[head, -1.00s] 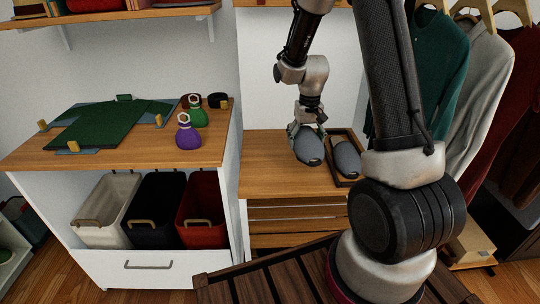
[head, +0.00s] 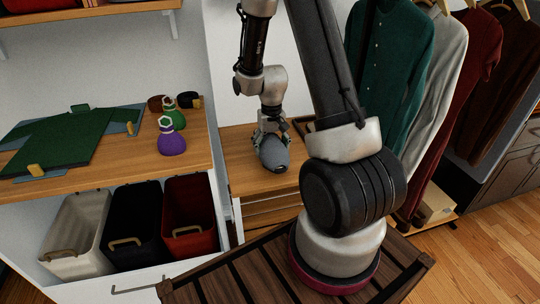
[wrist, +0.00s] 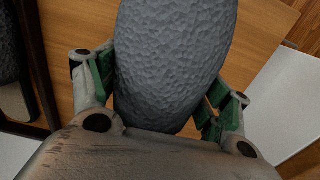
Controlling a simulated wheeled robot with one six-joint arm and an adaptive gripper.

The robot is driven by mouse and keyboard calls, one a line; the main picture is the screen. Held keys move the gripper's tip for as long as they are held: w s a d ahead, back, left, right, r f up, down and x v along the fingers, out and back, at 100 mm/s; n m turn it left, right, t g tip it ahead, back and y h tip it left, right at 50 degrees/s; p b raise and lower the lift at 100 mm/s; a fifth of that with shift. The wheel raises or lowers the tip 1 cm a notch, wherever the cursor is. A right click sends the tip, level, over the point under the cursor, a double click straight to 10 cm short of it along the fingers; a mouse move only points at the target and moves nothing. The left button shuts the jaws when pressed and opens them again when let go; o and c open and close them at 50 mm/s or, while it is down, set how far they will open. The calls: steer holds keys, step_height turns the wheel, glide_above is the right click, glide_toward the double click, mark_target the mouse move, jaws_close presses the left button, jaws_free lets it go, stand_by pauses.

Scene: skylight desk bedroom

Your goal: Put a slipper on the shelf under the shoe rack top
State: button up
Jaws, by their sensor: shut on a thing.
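My gripper (head: 268,135) is shut on a grey slipper (head: 273,155), which also shows large in the wrist view (wrist: 172,55). The green-padded fingers lie on both sides of it. The slipper is over the wooden shoe rack top (head: 237,150); I cannot tell whether it touches it. The slatted shelf (head: 268,212) under the top shows partly at the front. A second dark slipper (wrist: 10,50) lies in a dark-rimmed tray (wrist: 38,70) at the left of the wrist view. My arm hides that slipper in the head view.
A desk at left holds a green garment (head: 65,140) and a purple bottle (head: 171,140). White, black and red bins (head: 188,215) stand below it. Clothes (head: 390,70) hang at right. A dark slatted wooden surface (head: 240,285) is in the foreground. Floor is open at right.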

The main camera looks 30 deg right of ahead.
steer(key=shift+f, duration=1.75)
steer(key=o, duration=1.1)
steer(key=shift+f, duration=0.15)
